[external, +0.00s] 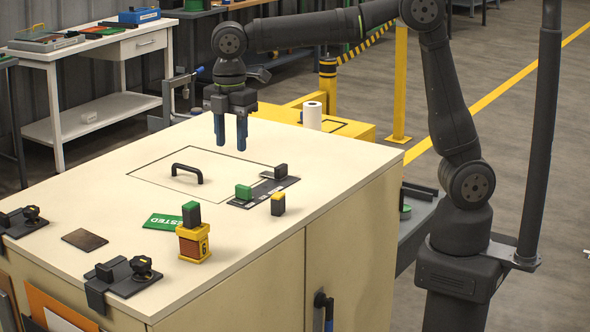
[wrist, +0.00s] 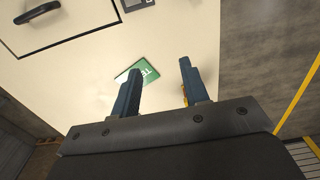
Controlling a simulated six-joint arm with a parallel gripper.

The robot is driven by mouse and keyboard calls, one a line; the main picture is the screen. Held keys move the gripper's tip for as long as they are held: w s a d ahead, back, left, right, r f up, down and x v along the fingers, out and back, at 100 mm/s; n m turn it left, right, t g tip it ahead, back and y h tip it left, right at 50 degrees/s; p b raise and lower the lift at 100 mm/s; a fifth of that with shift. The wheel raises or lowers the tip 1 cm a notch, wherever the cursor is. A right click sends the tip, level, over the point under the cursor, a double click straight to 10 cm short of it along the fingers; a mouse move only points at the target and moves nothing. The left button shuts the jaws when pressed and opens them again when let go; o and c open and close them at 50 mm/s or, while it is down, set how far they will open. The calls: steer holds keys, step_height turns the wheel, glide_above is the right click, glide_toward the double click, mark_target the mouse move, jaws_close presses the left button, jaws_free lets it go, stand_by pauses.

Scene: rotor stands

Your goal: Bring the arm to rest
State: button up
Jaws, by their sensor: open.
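My gripper (external: 230,132) hangs fingers down above the back part of the cream cabinet top (external: 120,190). It is open and nothing is between its blue fingers. In the wrist view my gripper (wrist: 158,85) also shows as two spread fingers, with the cabinet top beyond them. The arm reaches in from my base at the right.
On the top are a black handle (external: 187,171), a dark plate with blocks (external: 264,192), a yellow-topped block (external: 278,204), a green "TESTED" card (external: 163,221), a green-topped block on a yellow stand (external: 193,232), and black clamps (external: 124,274). A paper roll (external: 312,115) stands behind.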

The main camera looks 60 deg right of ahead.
steer(key=s+d+f, duration=0.2)
steer(key=d+f, duration=0.2)
steer(key=d, duration=0.5)
steer(key=s+a+f, duration=0.1)
steer(key=a+f, duration=0.1)
steer(key=a, duration=0.1)
steer(key=a+f, duration=0.2)
steer(key=a, duration=0.2)
steer(key=s+a+f, duration=0.1)
steer(key=a+f, duration=0.1)
steer(key=a, duration=0.2)
steer(key=shift+s+a+f, duration=0.15)
steer(key=shift+s+f, duration=0.2)
steer(key=shift+f, duration=0.05)
